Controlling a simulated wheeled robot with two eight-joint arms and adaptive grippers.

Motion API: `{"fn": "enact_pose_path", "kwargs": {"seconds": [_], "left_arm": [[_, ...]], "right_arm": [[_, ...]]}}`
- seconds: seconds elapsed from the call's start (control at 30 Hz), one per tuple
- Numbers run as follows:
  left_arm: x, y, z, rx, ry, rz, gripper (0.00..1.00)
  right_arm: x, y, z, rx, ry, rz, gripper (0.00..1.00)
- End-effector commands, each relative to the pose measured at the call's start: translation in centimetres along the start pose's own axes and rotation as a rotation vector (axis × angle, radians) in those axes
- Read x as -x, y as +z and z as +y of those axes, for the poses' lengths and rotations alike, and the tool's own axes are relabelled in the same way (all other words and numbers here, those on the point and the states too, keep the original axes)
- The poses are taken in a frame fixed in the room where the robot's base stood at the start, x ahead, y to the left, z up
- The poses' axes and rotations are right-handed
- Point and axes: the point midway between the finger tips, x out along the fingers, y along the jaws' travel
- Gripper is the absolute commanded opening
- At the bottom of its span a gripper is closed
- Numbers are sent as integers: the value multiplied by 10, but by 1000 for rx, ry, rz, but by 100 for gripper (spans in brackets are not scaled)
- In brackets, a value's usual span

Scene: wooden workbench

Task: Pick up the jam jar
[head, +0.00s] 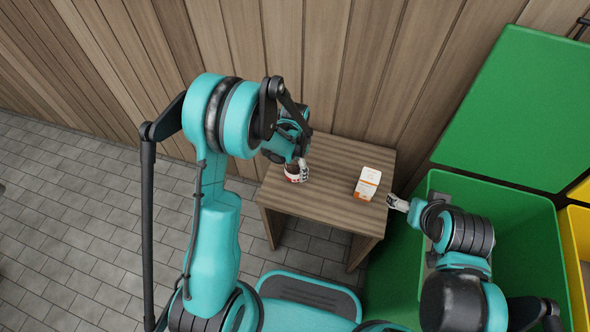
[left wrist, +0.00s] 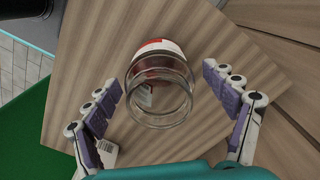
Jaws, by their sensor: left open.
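The jam jar (head: 292,175) stands on the wooden workbench (head: 330,155), partly hidden behind my left gripper in the head view. In the left wrist view the jar (left wrist: 160,88) is clear glass with a round rim facing the camera and a red and white label. My left gripper (head: 302,168) is at the jar. In the left wrist view its fingers (left wrist: 160,105) are spread wide, one on each side of the jar, with gaps between. My right gripper (head: 398,203) is beyond the bench's right edge, away from the jar; its opening is unclear.
A white and orange carton (head: 367,184) stands on the right part of the bench. A green bin (head: 480,190) with a raised lid (head: 520,105) and a yellow bin (head: 577,225) are at the right. A wood-plank wall (head: 365,60) is behind the bench.

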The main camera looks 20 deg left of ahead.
Motion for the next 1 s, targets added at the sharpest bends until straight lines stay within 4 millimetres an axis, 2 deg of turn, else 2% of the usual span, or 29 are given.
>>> {"fn": "enact_pose_path", "kwargs": {"seconds": [0.07, 0.2, 0.3, 0.57, 0.73, 0.87, 1.0], "left_arm": [[1, 0, 0, 0, 0, 0, 85], [1, 0, 0, 0, 0, 0, 48], [1, 0, 0, 0, 0, 0, 25], [2, 0, 0, 0, 0, 0, 25], [9, 0, 0, 0, 0, 0, 25], [24, 0, 0, 0, 0, 0, 25], [49, 0, 0, 1, 0, -1, 25]], "right_arm": [[1, -1, 0, 0, 0, 0, 83], [1, -1, 0, 0, 0, 0, 83], [1, -1, 0, 0, 0, 0, 83], [1, -1, 0, 0, 0, 0, 83], [4, -3, 0, 0, 0, 0, 83], [11, -8, 0, 0, 0, 0, 83], [22, -16, 0, 0, 0, 0, 83]]}}
